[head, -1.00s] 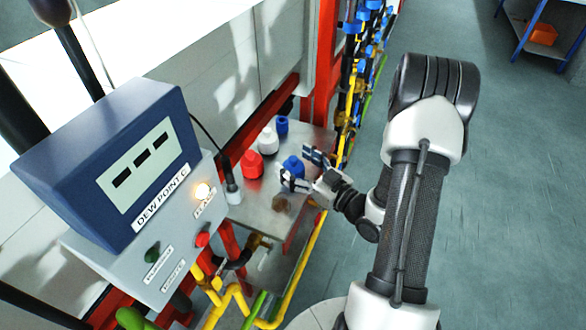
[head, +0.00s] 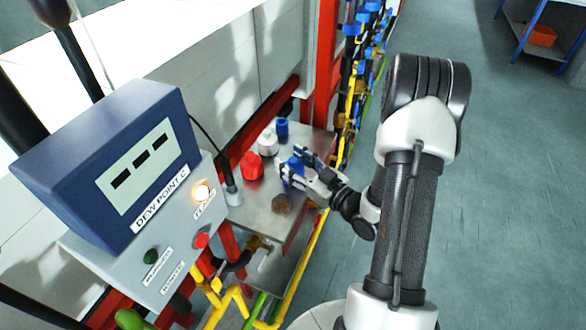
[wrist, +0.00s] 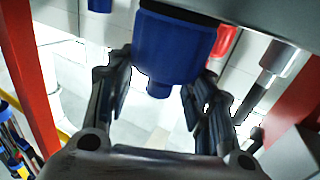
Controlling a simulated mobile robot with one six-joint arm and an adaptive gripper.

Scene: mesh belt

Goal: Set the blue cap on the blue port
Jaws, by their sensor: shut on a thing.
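The blue cap (head: 296,163) is a blue cylinder with a small knob. It is over the metal shelf (head: 262,208), between the fingers of my gripper (head: 293,166). In the wrist view the cap (wrist: 172,45) fills the space between the two dark fingers, knob towards the bottom of the picture, with a dark band at its other end. My gripper is shut on it. I cannot tell whether the cap touches the shelf. Another blue cylinder (head: 282,127) stands at the back of the shelf; I cannot tell whether it is the blue port.
A red knobbed piece (head: 252,166) and a white one (head: 267,143) stand left of my gripper. A brown roundish thing (head: 281,204) lies near the front. A dew point meter (head: 120,165) and a grey probe (head: 232,190) are left. Red posts and yellow pipes flank the shelf.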

